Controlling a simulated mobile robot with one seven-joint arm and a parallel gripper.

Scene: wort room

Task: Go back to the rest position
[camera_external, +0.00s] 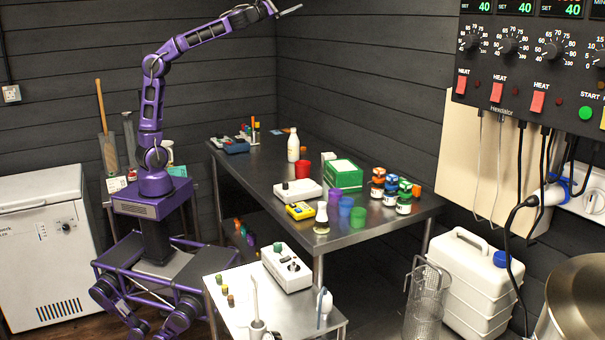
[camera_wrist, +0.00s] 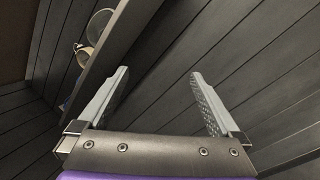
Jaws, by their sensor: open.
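My purple arm reaches up and to the right in the external view, with my gripper (camera_external: 288,10) high near the top edge, well above the dark steel table (camera_external: 268,178). In the wrist view my gripper (camera_wrist: 160,88) has its two grey fingers wide apart. Nothing is between them; only dark plank wall shows behind. The gripper touches nothing.
A white side table (camera_external: 240,310) stands in front, a chest freezer (camera_external: 45,240) at left. The control panel (camera_external: 530,70) hangs at right.

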